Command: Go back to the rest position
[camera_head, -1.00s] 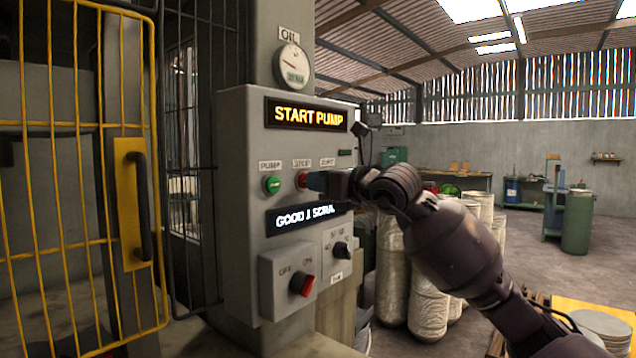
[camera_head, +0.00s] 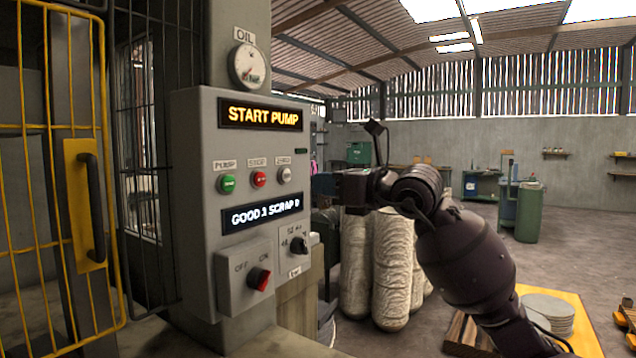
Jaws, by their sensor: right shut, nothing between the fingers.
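My right gripper (camera_head: 340,188) is shut and empty. It hangs in the air to the right of the grey control panel (camera_head: 196,135), apart from its buttons. The panel has a green pump button (camera_head: 227,184), a red stop button (camera_head: 259,179) and a pale button (camera_head: 285,174). Its upper display (camera_head: 262,115) reads "START PUMP" and its lower display (camera_head: 262,214) reads "GOOD 1 SCRAP 0". A red off/on switch (camera_head: 259,279) and a black selector knob (camera_head: 299,244) sit lower down. My left gripper is not in view.
A yellow barred gate (camera_head: 103,200) stands at the left. Pale, tall sack-like forms (camera_head: 391,270) stand behind my right arm. A stack of grey discs (camera_head: 549,312) rests on a yellow surface (camera_head: 585,338) at the lower right. The floor at the right is mostly open.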

